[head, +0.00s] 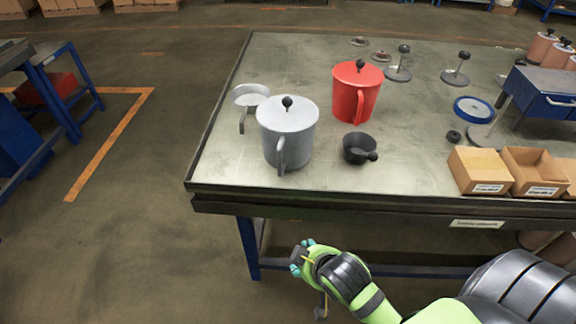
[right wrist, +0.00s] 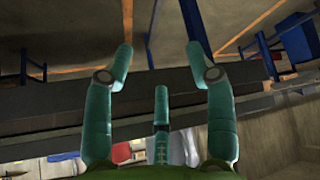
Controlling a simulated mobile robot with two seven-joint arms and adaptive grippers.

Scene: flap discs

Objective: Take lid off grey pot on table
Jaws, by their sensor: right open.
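The grey pot (head: 287,143) stands upright near the table's left front, with its handle toward the front. Its grey lid (head: 288,113) with a black ball knob (head: 287,102) sits on top of it. My right gripper (head: 302,258) is in front of the table, below the top's front edge and apart from the pot. In the right wrist view the right gripper's teal fingers (right wrist: 160,75) are spread with nothing between them. The pot does not show in that view. My left gripper is not in view.
A red lidded pot (head: 356,92) stands behind and right of the grey one. A grey pan (head: 251,95) is behind it; a small black cup (head: 359,148) is at its right. Cardboard boxes (head: 480,172) are at right. The table's front edge (head: 380,200) lies between my right gripper and the pots.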

